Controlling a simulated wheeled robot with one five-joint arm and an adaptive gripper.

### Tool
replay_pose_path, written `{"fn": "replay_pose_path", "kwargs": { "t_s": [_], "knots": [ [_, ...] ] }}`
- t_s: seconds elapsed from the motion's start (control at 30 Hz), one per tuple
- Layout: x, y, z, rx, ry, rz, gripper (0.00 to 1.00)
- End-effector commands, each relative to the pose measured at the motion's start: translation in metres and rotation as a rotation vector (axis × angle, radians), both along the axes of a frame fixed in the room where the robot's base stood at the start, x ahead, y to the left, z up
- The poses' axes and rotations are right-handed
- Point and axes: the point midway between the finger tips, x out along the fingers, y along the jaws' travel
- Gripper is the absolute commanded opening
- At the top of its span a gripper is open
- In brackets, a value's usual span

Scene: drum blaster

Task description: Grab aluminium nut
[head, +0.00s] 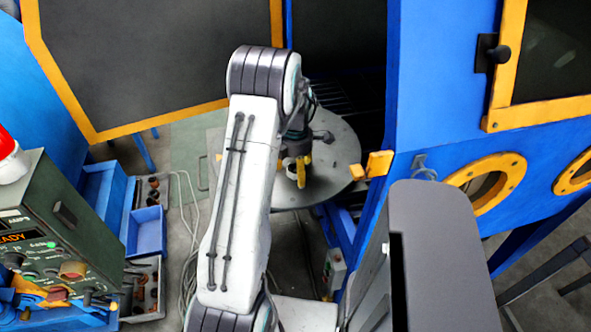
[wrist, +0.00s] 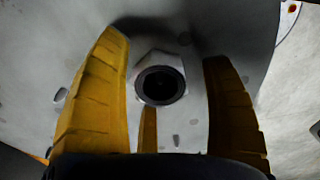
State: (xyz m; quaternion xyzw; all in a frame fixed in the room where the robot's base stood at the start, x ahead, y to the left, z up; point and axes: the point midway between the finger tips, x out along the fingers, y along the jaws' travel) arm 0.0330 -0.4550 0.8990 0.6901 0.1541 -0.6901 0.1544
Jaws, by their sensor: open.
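The aluminium nut (wrist: 160,62) is a silvery hexagonal ring with a dark round hole, seen in the wrist view on the grey metal round table (head: 335,180). My gripper (wrist: 168,70) is open, with one yellow finger to the left of the nut and others to the right and below. The nut lies between the fingertips, and I cannot tell whether any finger touches it. In the head view my gripper (head: 298,172) hangs over the table and the nut cannot be made out there.
A blue cabinet with yellow round ports (head: 490,183) stands on the right. A yellow-framed dark door (head: 150,60) is open at the back left. A green control box (head: 55,225) and blue bins (head: 145,230) are at the left. A small grey part (head: 324,136) lies on the table.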

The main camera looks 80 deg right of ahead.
Motion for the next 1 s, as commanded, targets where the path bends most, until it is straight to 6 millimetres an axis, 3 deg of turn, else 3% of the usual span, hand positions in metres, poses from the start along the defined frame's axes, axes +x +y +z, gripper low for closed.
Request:
{"fn": "replay_pose_path", "kwargs": {
  "t_s": [0.07, 0.77, 1.0],
  "knots": [
    [0.0000, 0.0001, 0.0001, 0.000, 0.000, 0.000, 0.72],
    [0.0000, 0.0001, 0.0001, 0.001, 0.000, 0.000, 0.09],
    [0.0000, 0.0002, -0.0001, 0.001, 0.000, 0.000, 0.09]
  ]
}}
